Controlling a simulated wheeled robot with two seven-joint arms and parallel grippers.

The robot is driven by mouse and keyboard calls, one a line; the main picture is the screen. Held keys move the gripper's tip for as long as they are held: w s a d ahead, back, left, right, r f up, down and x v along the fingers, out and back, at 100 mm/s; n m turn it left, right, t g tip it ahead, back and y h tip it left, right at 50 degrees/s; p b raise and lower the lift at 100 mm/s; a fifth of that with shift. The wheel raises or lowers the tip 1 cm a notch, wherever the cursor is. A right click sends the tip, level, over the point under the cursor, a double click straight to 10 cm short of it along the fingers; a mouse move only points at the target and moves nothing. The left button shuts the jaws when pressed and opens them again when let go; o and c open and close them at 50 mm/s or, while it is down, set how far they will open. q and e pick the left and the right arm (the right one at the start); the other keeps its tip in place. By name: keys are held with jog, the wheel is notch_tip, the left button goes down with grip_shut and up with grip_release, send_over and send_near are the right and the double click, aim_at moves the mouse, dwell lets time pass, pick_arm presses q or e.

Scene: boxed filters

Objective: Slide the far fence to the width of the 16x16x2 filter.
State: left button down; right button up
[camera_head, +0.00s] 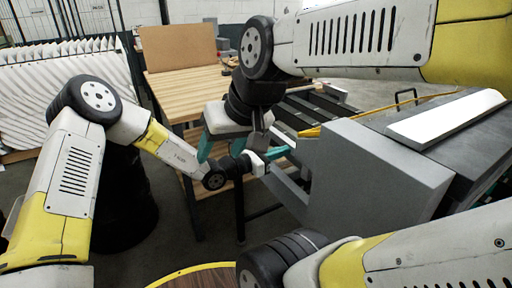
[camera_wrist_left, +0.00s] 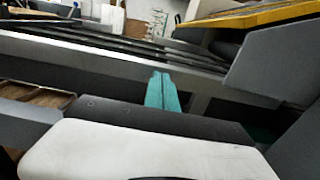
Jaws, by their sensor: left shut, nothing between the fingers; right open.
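My left gripper (camera_head: 278,153) is at the near left end of the grey machine (camera_head: 370,175). In the left wrist view its teal fingers (camera_wrist_left: 162,90) are together and empty, in front of a long grey rail (camera_wrist_left: 105,58). I cannot tell whether they touch the rail. My right gripper (camera_head: 220,148) hangs close to the left of it, open, with one teal finger clearly seen. A yellow bar (camera_head: 400,106) runs along the machine's far side and also shows in the left wrist view (camera_wrist_left: 262,16). I cannot tell which part is the far fence. No 16x16x2 filter can be made out.
A wooden bench (camera_head: 188,95) with a brown board (camera_head: 179,48) stands behind the grippers. White pleated sheets (camera_head: 60,90) are stacked at the left. A white slab (camera_head: 448,118) lies on the machine top. My two grippers are close together, leaving little room between them.

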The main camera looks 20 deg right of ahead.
pick_arm(q)
jog(key=d, duration=0.8)
jog(key=w+d, duration=0.1)
jog(key=d, duration=0.3)
jog(key=shift+d, duration=0.2)
jog(key=shift+a, duration=0.1)
